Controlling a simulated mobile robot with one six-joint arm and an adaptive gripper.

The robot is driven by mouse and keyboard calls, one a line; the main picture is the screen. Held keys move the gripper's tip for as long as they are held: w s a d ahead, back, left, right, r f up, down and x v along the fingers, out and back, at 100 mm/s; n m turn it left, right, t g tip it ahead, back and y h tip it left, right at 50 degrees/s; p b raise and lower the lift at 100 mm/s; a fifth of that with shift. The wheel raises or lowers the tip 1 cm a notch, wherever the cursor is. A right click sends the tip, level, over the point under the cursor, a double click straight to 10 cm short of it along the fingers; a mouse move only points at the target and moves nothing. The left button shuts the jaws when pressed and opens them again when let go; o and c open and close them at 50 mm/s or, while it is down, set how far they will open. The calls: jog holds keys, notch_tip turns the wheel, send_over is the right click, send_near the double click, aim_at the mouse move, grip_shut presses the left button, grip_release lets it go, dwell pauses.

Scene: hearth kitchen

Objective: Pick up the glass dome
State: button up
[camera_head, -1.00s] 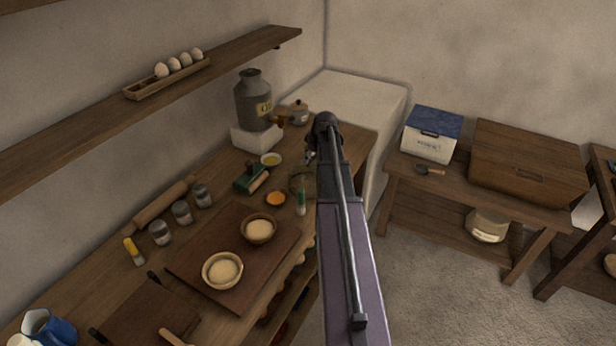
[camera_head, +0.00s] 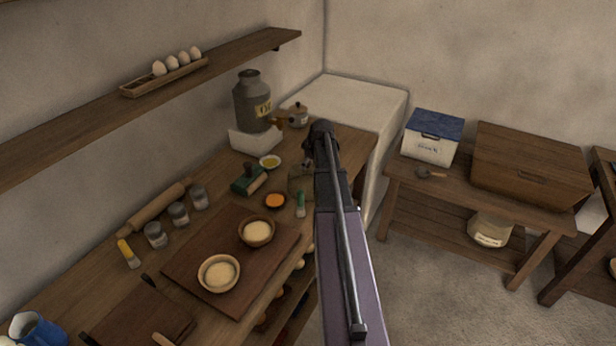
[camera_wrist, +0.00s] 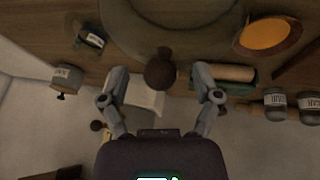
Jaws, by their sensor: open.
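The glass dome (camera_wrist: 128,38) is clear, with a round brown knob (camera_wrist: 158,74) on top. In the wrist view its curved outline fills the upper middle. In the head view the dome (camera_head: 297,182) stands at the worktop's right edge, faint and partly hidden behind my arm. My gripper (camera_wrist: 160,76) is open, with one finger on each side of the knob and a gap on both sides. I cannot tell whether the fingers are level with the knob or above it. In the head view my arm hides most of the gripper.
Close to the dome are a small orange bowl (camera_head: 275,201), a green-topped shaker (camera_head: 300,205) and a green block (camera_head: 247,181). A board (camera_head: 190,262) with two dough bowls lies nearer. A grey urn (camera_head: 252,100) stands behind. A shelf (camera_head: 100,125) runs along the left wall.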

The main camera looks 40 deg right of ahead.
jog(key=shift+c, duration=0.2)
grip_shut()
jog(key=shift+r, duration=0.15)
notch_tip(320, 180, up, 4)
jog(key=p, duration=0.3)
jog(key=shift+f+p, duration=0.25)
jog(key=shift+p, duration=0.15)
jog(key=s+d+r+p, duration=0.1)
jog(key=s, duration=1.5)
jog(key=shift+d, duration=0.15)
jog(key=shift+r, duration=0.1)
